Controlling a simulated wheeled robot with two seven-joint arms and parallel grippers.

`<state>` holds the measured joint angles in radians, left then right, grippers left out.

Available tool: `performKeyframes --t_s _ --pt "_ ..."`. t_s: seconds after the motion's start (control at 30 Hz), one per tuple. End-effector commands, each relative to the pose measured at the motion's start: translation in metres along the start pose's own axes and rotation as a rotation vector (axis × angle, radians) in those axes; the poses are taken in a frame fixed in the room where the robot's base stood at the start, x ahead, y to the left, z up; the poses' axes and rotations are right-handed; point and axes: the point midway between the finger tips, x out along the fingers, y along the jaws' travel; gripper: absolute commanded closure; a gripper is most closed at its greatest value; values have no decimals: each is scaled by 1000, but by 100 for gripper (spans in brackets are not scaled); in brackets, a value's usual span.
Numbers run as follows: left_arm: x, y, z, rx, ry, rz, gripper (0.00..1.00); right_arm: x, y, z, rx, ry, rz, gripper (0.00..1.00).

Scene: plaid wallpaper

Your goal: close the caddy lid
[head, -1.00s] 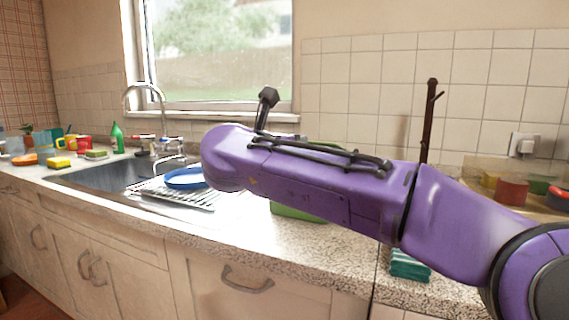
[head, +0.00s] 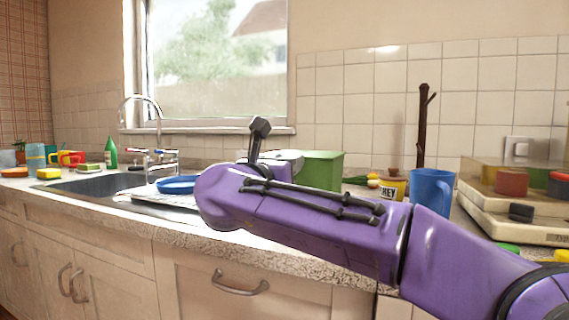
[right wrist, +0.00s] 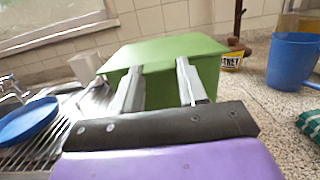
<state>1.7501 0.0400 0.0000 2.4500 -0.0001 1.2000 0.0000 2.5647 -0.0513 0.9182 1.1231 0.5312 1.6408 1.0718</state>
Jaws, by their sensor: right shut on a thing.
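The green caddy (head: 322,170) stands on the counter behind my right forearm, which hides much of it in the head view. In the right wrist view its flat green top (right wrist: 165,48) looks level and covers the box. No gap under the lid can be made out. My right gripper (right wrist: 162,78) reaches the caddy's near side, its two fingers a little apart at the near top edge. It is shut on the caddy, but I cannot tell whether on lid or wall. My left gripper is not in view.
A blue cup (head: 431,190) and a yellow jar (head: 392,187) stand right of the caddy. A blue plate (right wrist: 28,120) lies on the draining rack (right wrist: 60,140) to the left, by the sink (head: 95,184).

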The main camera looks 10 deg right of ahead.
Motion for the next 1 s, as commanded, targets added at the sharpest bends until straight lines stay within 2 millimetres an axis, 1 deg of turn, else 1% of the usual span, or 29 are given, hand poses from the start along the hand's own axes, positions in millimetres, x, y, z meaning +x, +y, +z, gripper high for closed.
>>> performKeyframes --t_s 0.03,0.07,0.1,0.17,0.2,0.43,0.53,0.57,0.67,0.8,0.9,1.0 --pt "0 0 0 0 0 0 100 0 0 -5 -2 10 -1 100" --pt "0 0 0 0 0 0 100 0 0 -5 -2 11 -1 100" --pt "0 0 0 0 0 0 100 0 1 -5 -2 11 -1 55" --pt "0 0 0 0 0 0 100 0 0 -5 -2 10 -1 36" --pt "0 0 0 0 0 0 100 0 0 -4 -2 9 -1 32" --pt "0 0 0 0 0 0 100 0 0 -2 -1 5 0 32" --pt "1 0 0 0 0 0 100 -7 1 -2 -1 3 1 32" --pt "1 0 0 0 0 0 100 -11 1 -1 -1 3 2 32" --pt "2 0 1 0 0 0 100 -33 1 -1 -2 2 3 32" --pt "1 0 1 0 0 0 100 -67 1 -1 -3 2 3 32" --pt "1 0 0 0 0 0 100 -87 1 -2 -2 4 1 32" --pt "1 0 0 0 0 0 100 -100 0 -2 -3 5 0 32"
